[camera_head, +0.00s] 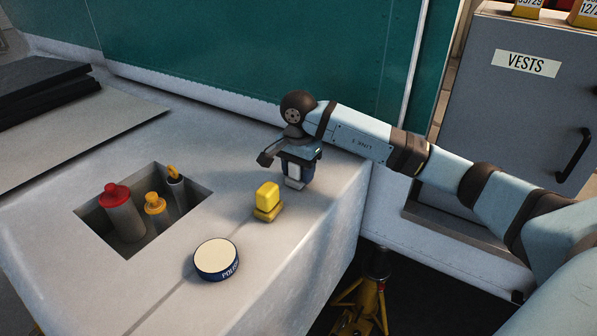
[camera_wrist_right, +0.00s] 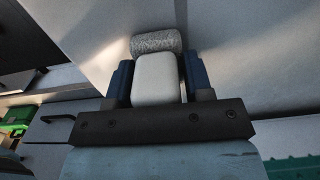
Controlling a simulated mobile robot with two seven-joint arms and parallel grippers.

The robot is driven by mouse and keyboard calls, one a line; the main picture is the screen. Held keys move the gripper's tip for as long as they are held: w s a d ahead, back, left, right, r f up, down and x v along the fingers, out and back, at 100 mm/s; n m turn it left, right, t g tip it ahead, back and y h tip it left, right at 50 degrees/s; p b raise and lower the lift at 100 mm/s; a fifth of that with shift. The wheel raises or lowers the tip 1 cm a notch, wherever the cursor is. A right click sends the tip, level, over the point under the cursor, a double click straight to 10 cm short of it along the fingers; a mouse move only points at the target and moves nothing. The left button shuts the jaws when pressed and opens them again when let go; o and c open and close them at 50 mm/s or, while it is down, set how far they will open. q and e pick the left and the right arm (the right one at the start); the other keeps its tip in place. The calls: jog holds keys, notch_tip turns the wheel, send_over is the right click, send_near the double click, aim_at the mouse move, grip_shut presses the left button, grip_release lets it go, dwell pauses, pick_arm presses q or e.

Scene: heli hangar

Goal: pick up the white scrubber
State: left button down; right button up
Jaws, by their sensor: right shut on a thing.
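The white scrubber (camera_head: 294,171) is between the fingers of my right gripper (camera_head: 298,168) near the right edge of the light grey worktop. In the right wrist view the scrubber (camera_wrist_right: 155,80) has a smooth white body and a grey, rough-textured end. The dark blue fingers of the right gripper (camera_wrist_right: 157,66) are shut on its two sides. In the head view the gripper hides part of the scrubber, and I cannot tell whether its lower end touches the worktop. My left gripper is in neither view.
A yellow scrubber-like block (camera_head: 267,201) stands just left and in front of the gripper. A round polish tin (camera_head: 216,259) lies nearer. A recess (camera_head: 185,213) holds a red-capped bottle (camera_head: 121,211) and yellow-topped bottles (camera_head: 156,209). A teal wall (camera_head: 250,50) rises behind.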

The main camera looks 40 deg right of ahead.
notch_tip(320, 180, up, 12)
jog(key=shift+f+b, duration=0.1)
jog(key=shift+b, duration=1.1)
notch_tip(320, 180, up, 8)
jog(key=shift+p, duration=0.4)
jog(key=o, duration=0.3)
jog(key=shift+c, duration=1.2)
